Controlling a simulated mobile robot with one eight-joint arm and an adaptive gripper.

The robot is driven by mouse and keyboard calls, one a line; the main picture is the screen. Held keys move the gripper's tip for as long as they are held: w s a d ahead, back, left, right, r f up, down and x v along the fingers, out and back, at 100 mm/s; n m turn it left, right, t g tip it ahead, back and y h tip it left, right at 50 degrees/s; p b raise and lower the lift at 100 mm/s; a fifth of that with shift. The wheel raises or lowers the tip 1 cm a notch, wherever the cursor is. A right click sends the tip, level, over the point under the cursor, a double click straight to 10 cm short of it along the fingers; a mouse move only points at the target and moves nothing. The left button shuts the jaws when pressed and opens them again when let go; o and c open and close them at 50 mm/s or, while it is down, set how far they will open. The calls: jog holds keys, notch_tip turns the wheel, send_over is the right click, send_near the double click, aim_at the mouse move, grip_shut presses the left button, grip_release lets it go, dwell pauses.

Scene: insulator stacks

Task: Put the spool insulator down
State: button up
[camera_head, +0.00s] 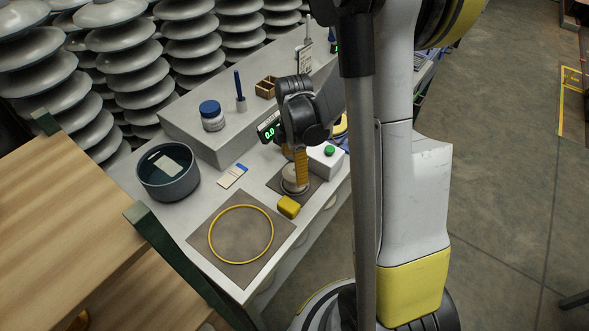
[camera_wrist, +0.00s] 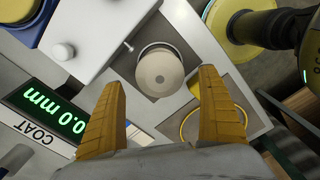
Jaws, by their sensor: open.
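The spool insulator is a pale round piece seen nearly from above in the wrist view (camera_wrist: 160,72). It stands upright on a dark square pad (camera_wrist: 149,107). In the head view the pale spool (camera_head: 294,184) shows low on the same pad, just below my gripper (camera_head: 295,168). My gripper points down with its yellow fingers spread apart. In the wrist view the spool lies between and beyond the fingertips (camera_wrist: 163,78), with visible gaps on both sides. I see no finger touching it. The fingers partly hide it in the head view.
A yellow block (camera_head: 288,207) sits close by the pad. A yellow ring (camera_head: 240,262) lies on a brown mat (camera_head: 203,236). A white box with a green button (camera_head: 326,160) stands right of the spool. A dark round bowl (camera_head: 168,184) and coat gauge display (camera_wrist: 42,108) are also near.

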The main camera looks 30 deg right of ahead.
aim_at(294, 171)
notch_tip(294, 171, up, 9)
jog(key=p, duration=0.3)
jog(key=s+a+r+m+t, duration=0.7)
jog(key=s+a+r+m, duration=0.4)
jog(key=a+r+m, duration=0.2)
jog(key=shift+a+r+m, duration=0.2)
jog(key=shift+r+m, duration=0.15)
jog(key=shift+m, duration=0.75)
jog(key=shift+c, duration=0.4)
